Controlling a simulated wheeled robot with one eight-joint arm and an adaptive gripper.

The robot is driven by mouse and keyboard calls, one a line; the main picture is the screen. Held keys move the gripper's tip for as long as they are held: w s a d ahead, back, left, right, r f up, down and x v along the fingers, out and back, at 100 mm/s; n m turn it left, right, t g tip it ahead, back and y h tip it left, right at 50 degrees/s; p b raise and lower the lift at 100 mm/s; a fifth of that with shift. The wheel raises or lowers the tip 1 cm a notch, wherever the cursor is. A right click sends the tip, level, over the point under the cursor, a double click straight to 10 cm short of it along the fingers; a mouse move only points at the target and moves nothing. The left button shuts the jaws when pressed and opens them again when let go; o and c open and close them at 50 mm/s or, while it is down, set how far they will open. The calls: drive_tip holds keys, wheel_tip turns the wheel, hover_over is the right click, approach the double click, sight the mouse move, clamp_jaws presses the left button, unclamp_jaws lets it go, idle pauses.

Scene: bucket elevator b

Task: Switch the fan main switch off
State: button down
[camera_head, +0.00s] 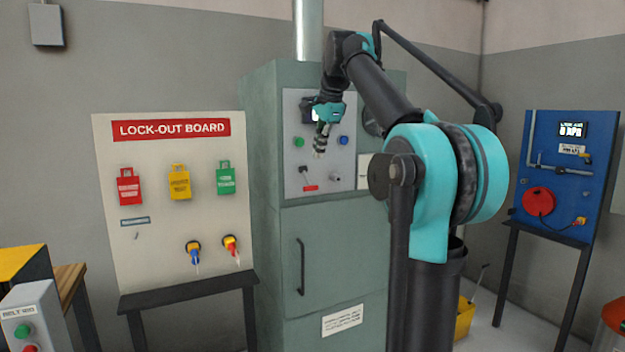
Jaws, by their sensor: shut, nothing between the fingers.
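The green-grey cabinet (262,150) stands in the middle of the view with a light control panel (293,112) on its upper front. On the panel's lower left is a small dark switch lever (305,172) above a red label (310,188). The label is too small to read, so I cannot tell for sure that this is the fan main switch, nor its position. A small grey knob (335,177) sits to its right. My gripper (319,154) is shut and empty, pointing down in front of the panel, above the lever. It partly hides a dark display.
A green button (299,142) and a blue button (343,141) flank my gripper. The lock-out board (150,250) with coloured tags and padlocks stands left. A blue panel (558,190) with a red wheel (538,201) stands right. The cabinet door has a vertical handle (300,267).

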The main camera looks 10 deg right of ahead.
sight(311, 186)
drive_tip(key=x, duration=1)
drive_tip(key=shift+f, duration=0.15)
drive_tip(key=shift+w+f, duration=0.1)
drive_tip(key=shift+x, duration=0.75)
